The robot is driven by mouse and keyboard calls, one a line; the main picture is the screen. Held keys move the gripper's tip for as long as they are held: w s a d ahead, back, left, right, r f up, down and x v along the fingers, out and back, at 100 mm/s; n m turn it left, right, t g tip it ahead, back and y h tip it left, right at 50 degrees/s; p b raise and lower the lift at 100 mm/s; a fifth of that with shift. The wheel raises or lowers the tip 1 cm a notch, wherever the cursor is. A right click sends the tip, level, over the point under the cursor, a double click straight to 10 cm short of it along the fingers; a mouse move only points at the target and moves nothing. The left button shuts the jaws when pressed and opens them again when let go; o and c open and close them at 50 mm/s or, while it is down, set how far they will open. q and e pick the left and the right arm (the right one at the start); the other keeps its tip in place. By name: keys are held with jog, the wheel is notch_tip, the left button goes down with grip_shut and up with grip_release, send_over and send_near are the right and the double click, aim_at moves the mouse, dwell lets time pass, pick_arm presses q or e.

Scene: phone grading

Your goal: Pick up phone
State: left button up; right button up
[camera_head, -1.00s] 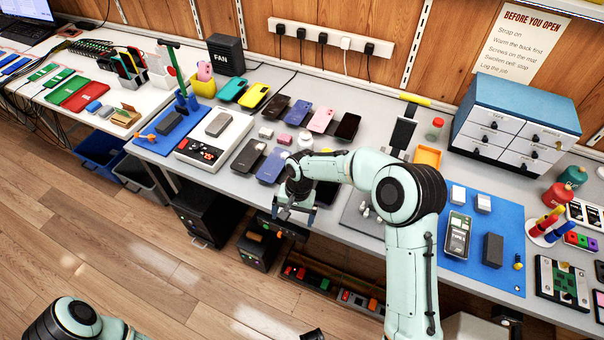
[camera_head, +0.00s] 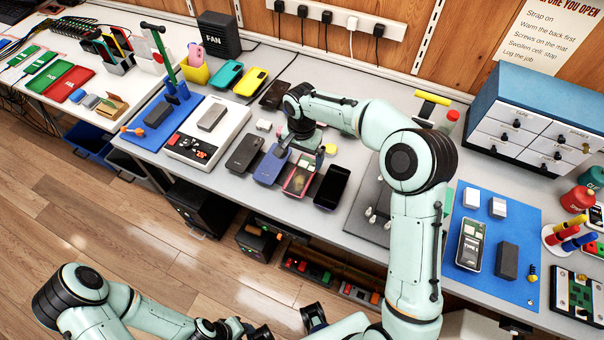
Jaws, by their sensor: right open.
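Several phones lie on the grey bench (camera_head: 222,188). In the front row are a dark grey phone (camera_head: 244,154), a blue phone (camera_head: 270,167), a pink-framed phone (camera_head: 300,178) and a black phone (camera_head: 332,187). Behind them lies a dark brown phone (camera_head: 275,95); my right arm hides part of the back row. My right gripper (camera_head: 302,150) is open, pointing down above the far ends of the blue and pink-framed phones, and appears empty. My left gripper (camera_head: 290,326) is partly visible low in front of the bench; its jaws are unclear.
Teal (camera_head: 227,74) and yellow (camera_head: 251,82) cases lie behind. At right are a blue mat (camera_head: 520,285) with a phone and blocks, and a drawer cabinet (camera_head: 535,110).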

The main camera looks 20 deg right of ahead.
aim_at(302, 174)
notch_tip(302, 174, down, 8)
jog(key=shift+r, duration=0.25)
jog(key=c, duration=1.1)
